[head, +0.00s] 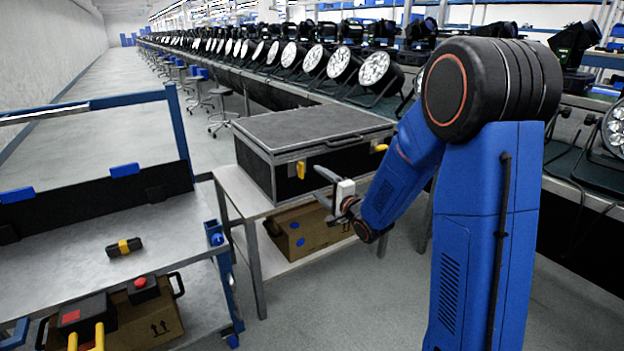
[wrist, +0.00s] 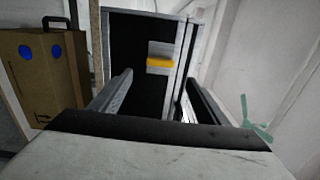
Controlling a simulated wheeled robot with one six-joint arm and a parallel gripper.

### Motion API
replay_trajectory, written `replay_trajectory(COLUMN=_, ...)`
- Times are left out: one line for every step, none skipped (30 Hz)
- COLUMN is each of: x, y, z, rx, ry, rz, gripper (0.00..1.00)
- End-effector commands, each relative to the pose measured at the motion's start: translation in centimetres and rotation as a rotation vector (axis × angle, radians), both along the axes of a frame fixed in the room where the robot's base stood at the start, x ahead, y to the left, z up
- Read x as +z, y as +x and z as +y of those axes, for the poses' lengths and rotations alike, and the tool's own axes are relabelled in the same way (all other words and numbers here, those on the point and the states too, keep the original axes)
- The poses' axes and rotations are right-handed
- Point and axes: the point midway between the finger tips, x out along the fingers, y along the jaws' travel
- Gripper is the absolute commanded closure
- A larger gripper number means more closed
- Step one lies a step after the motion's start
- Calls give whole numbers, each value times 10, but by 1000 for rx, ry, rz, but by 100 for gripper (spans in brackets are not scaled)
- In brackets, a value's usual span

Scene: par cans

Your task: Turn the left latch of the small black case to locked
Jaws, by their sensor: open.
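The small black case (head: 340,168) stands closed on a metal table, with metal edges and a grey lid. Its left latch (head: 300,169) is yellow and points up and down on the front face. The right latch (head: 381,147) is also yellow and lies sideways. My gripper (head: 320,187) is open and empty in front of the case, to the right of the left latch and a little below it. In the wrist view the picture is turned sideways; a yellow latch (wrist: 160,62), apparently the left one, shows ahead between the open fingers (wrist: 157,82), apart from them.
A cardboard box (head: 310,230) with blue dots sits on the shelf under the case, and shows in the wrist view (wrist: 45,85). A blue-framed cart (head: 160,225) stands at left with a small black-and-yellow item (head: 124,247). Rows of stage lights (head: 375,70) line the bench behind.

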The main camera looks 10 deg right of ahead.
Motion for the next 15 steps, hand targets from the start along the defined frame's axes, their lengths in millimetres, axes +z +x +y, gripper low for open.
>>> replay_trajectory(x=0, y=-10, z=-4, rx=-2, ry=0, rz=1, gripper=31)
replay_trajectory(x=0, y=-16, z=-6, rx=-2, ry=0, rz=1, gripper=31)
replay_trajectory(x=0, y=-24, z=-8, rx=-2, ry=0, rz=1, gripper=31)
replay_trajectory(x=0, y=-29, z=-10, rx=-2, ry=0, rz=1, gripper=31)
replay_trajectory(x=0, y=-34, z=-12, rx=-3, ry=0, rz=1, gripper=31)
replay_trajectory(x=0, y=-40, z=-14, rx=-3, ry=0, rz=1, gripper=31)
replay_trajectory(x=0, y=-45, z=-15, rx=-2, ry=0, rz=0, gripper=31)
replay_trajectory(x=0, y=-49, z=-16, rx=-1, ry=0, rz=0, gripper=31)
replay_trajectory(x=0, y=-54, z=-18, rx=-1, ry=0, rz=1, gripper=31)
replay_trajectory(x=-1, y=-57, z=-19, rx=-2, ry=-1, rz=2, gripper=31)
replay_trajectory(x=0, y=-60, z=-21, rx=-2, ry=0, rz=1, gripper=31)
replay_trajectory(x=0, y=-63, z=-22, rx=-2, ry=0, rz=1, gripper=31)
replay_trajectory(x=0, y=-66, z=-22, rx=-2, ry=0, rz=1, gripper=31)
replay_trajectory(x=0, y=-68, z=-23, rx=-2, ry=0, rz=1, gripper=31)
replay_trajectory(x=0, y=-70, z=-23, rx=-1, ry=0, rz=1, gripper=31)
